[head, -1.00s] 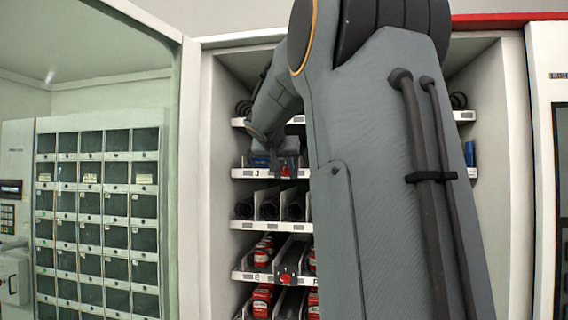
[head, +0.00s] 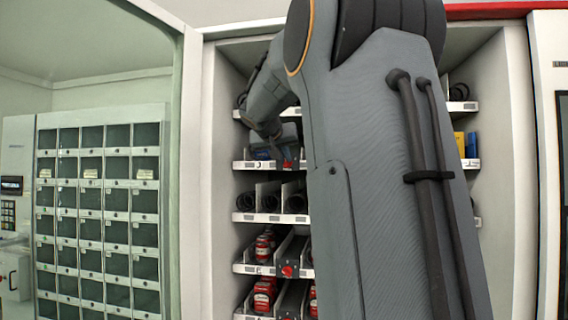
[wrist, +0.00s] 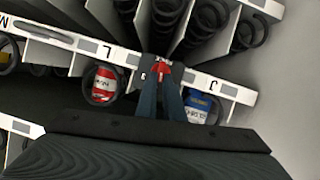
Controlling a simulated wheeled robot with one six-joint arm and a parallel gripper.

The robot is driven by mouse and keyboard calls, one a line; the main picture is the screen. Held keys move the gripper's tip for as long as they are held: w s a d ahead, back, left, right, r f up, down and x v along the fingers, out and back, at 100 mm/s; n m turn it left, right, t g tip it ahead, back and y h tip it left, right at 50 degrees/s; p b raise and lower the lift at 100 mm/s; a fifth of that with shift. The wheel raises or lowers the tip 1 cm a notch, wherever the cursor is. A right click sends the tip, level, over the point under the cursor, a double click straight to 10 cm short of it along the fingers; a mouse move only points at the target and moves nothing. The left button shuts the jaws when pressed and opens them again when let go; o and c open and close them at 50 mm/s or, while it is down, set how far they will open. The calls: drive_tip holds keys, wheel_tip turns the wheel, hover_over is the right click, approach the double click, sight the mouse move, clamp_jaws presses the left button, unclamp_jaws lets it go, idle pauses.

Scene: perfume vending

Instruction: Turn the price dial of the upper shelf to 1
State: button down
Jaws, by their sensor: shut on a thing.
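The red price dial of the upper shelf (head: 287,163) sits on the front rail of a white shelf (head: 246,165) in the head view, partly hidden by my gripper (head: 276,148). In the wrist view my gripper (wrist: 161,84) has its fingers closed around the red dial (wrist: 160,66), beside a label L. Which number the dial points to is too small and too covered to read. A second red dial (head: 287,270) is on a lower shelf, apart from my gripper.
Red-and-white cans (head: 263,248) stand on the lower shelf. Black spiral coils (head: 270,203) fill the middle slots. The wrist view shows a red can (wrist: 104,84) and a blue can (wrist: 197,106) beside the fingers. A glass door (head: 100,60) stands open at left.

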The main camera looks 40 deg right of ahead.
drive_tip(key=n+g+h+b, duration=0.1)
drive_tip(key=n+b, duration=0.1)
drive_tip(key=b, duration=0.1)
drive_tip(key=w+f+n+h+b, duration=0.1)
drive_tip(key=n+b, duration=0.1)
drive_tip(key=b, duration=0.2)
drive_tip(key=a+n+g+h+b, duration=0.1)
drive_tip(key=n+h+b, duration=0.1)
drive_tip(key=n+b, duration=0.1)
drive_tip(key=shift+w+f+g+b, duration=0.15)
drive_tip(key=shift+g+b, duration=0.15)
drive_tip(key=shift+b, duration=0.15)
drive_tip(key=c, duration=1.9)
unclamp_jaws()
drive_tip(key=shift+d, duration=0.1)
drive_tip(key=shift+o, duration=0.2)
drive_tip(key=b+v, duration=0.2)
drive_tip(key=v, duration=0.6)
